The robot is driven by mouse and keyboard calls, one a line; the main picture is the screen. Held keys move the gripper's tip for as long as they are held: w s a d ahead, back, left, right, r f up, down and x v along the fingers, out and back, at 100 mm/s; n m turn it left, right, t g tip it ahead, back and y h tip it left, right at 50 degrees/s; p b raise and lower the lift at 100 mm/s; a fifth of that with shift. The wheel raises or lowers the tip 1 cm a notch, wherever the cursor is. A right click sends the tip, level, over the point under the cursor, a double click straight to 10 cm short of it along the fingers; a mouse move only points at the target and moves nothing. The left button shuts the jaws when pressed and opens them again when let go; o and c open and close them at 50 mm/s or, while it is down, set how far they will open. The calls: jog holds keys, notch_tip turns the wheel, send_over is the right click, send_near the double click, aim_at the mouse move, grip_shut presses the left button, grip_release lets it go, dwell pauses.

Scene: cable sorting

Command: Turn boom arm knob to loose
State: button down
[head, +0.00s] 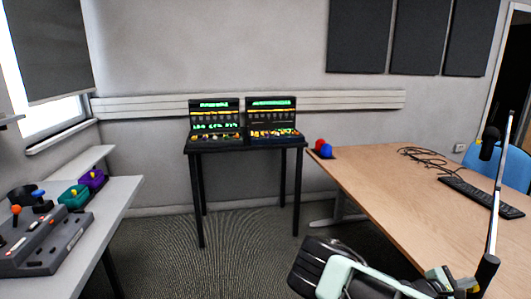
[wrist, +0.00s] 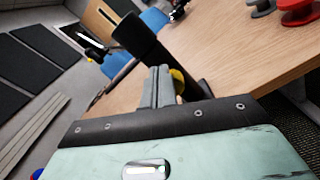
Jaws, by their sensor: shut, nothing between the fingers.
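The boom arm (head: 493,215) rises at the right end of the desk, with a black microphone (head: 489,143) near its upper part. Its thick black lower section (head: 487,268) also shows large in the wrist view (wrist: 145,42). A small yellow part (wrist: 178,82), which looks like the knob, is partly hidden behind my fingers. My gripper (head: 446,278) is shut and empty, just left of the boom's lower section. In the wrist view its grey fingertips (wrist: 160,72) point at the boom's base and overlap the yellow part; I cannot tell whether they touch.
The wooden desk (head: 385,190) carries a black keyboard (head: 480,196), a tangled black cable (head: 425,157) and red and blue spools (head: 323,148). Blue chairs (head: 490,160) stand behind it. A dark table (head: 245,143) with lit consoles is at the wall. Open floor lies left of the desk.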

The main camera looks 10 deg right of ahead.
dwell(0.3)
jog(key=shift+r+p, duration=0.35)
jog(key=shift+p, duration=0.2)
jog(key=a, duration=0.6)
jog(key=shift+s, duration=0.25)
jog(key=shift+a, duration=0.1)
